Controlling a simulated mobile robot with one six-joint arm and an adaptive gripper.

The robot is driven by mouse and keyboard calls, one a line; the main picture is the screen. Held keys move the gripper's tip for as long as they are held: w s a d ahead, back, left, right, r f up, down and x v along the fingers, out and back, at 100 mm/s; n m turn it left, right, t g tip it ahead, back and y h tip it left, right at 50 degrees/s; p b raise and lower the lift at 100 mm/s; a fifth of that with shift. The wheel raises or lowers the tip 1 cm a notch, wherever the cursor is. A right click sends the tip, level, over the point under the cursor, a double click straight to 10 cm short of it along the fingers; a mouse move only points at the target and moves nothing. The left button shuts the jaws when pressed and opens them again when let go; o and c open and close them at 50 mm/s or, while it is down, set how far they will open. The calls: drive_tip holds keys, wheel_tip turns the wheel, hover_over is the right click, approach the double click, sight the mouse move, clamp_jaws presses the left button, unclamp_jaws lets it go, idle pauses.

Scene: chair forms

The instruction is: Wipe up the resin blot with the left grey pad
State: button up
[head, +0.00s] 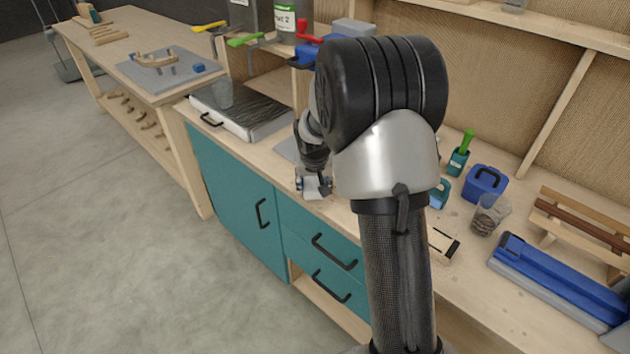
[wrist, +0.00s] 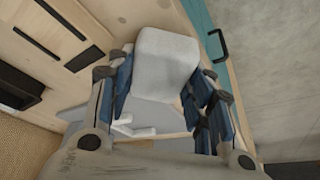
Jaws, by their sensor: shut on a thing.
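My gripper (head: 313,184) is over the worktop near its front edge, partly behind my own arm in the head view. In the wrist view my gripper (wrist: 158,98) has its two blue-padded fingers on either side of a pale grey block-shaped pad (wrist: 165,62), shut on it. The pad also shows small and pale below the fingers in the head view (head: 318,188). I cannot tell whether it touches the worktop. I cannot make out the resin blot in either view. A second grey pad cannot be made out.
A dark-topped tray (head: 240,105) stands left of my gripper. A grey sheet (head: 287,150) lies beside it. To the right are a blue container (head: 485,183), a clear cup (head: 489,214) and a long blue tool (head: 560,280). Teal drawers (head: 320,240) with black handles are below the edge.

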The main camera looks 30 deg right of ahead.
sight(314, 183)
drive_tip(key=shift+r+p, duration=1.9)
drive_tip(key=shift+r, duration=1)
drive_tip(key=shift+r+p, duration=1.1)
drive_tip(key=shift+r, duration=0.45)
drive_tip(key=shift+a+f, duration=0.1)
